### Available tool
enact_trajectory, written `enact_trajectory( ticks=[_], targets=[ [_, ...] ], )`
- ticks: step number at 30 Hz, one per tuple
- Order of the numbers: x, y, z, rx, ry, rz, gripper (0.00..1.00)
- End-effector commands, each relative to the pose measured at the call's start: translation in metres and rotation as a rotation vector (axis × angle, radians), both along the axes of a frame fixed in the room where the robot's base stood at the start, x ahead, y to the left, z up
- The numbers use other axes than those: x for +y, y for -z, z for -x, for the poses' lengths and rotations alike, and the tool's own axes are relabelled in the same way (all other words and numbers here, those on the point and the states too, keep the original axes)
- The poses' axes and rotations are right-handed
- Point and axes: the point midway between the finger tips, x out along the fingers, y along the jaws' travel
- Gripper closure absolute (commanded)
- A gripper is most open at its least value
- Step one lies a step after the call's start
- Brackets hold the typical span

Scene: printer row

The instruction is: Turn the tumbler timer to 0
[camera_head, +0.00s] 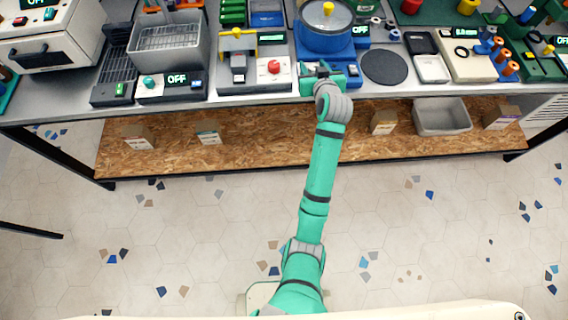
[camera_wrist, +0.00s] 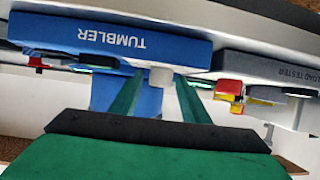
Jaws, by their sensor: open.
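The blue tumbler (camera_head: 321,42) stands on the bench in the head view, with a clear round lid, a yellow knob on top and a display reading OFF (camera_head: 360,29). My gripper (camera_head: 318,75) is at its front edge and covers part of the front. The wrist view is upside down and shows the blue front labelled TUMBLER (camera_wrist: 90,38). A pale grey timer knob (camera_wrist: 161,77) sticks out of it. My gripper (camera_wrist: 160,84) is open, with one green finger on each side of the knob. I cannot tell whether they touch it.
The load tester (camera_wrist: 262,68) is beside the tumbler; its red knob (camera_head: 274,67) is left of my gripper in the head view. A dark round pad (camera_head: 384,67) lies to the right. A wooden shelf (camera_head: 260,140) with small boxes runs below. The floor in front is clear.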

Motion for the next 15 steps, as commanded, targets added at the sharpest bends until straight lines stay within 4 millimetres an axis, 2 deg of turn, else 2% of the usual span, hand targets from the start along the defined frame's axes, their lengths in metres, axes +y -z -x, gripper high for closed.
enact_trajectory(
  ticks=[15],
  targets=[
    [0.0012, 0.0004, 0.0001, 0.001, 0.272, 0.001, 0.58]
  ],
)
